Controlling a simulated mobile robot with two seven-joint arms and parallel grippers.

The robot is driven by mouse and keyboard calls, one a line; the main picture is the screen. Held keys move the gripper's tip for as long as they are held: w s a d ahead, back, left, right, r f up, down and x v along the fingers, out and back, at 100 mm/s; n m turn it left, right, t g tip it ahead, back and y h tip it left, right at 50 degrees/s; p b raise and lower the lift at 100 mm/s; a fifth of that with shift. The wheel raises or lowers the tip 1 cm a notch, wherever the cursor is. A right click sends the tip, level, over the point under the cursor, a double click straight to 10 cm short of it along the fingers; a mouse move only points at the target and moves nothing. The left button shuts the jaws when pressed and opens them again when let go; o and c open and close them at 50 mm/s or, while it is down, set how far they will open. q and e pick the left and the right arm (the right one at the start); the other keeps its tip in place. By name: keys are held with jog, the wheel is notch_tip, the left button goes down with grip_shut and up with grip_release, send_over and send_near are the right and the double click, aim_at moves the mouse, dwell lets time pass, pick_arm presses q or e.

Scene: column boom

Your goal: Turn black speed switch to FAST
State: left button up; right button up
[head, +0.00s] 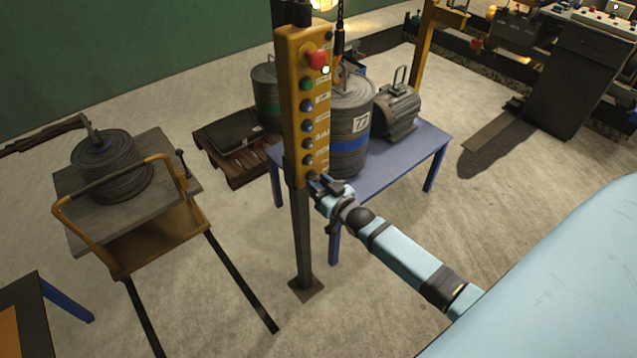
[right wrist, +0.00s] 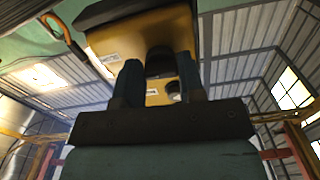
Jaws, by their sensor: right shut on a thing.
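A yellow control box (head: 304,105) stands on a dark post, with a red mushroom button (head: 317,59) near its top and a column of dark buttons below. My right gripper (head: 317,184) is at the bottom end of the box. In the right wrist view, my right gripper (right wrist: 160,88) has its two fingers on either side of a dark part, the black speed switch (right wrist: 160,62), and is shut on it. The switch's setting and the FAST label cannot be read. In the head view the fingers hide most of the switch. My left gripper is not in view.
A blue table (head: 400,158) behind the post carries a grey drum (head: 350,125) and a motor (head: 397,108). A cart (head: 160,245) with a coil (head: 110,170) stands at left.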

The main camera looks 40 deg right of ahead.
jog(key=n, duration=0.5)
jog(key=n+p, duration=0.1)
jog(key=n, duration=0.3)
jog(key=shift+d+r+n, duration=0.1)
jog(key=shift+d+n, duration=0.1)
jog(key=shift+n, duration=0.2)
dwell(0.4)
jog(key=o, duration=0.9)
jog(key=shift+o, duration=0.2)
jog(key=s+d+b, duration=0.1)
jog(key=s, duration=1.2)
jog(key=shift+s, duration=0.4)
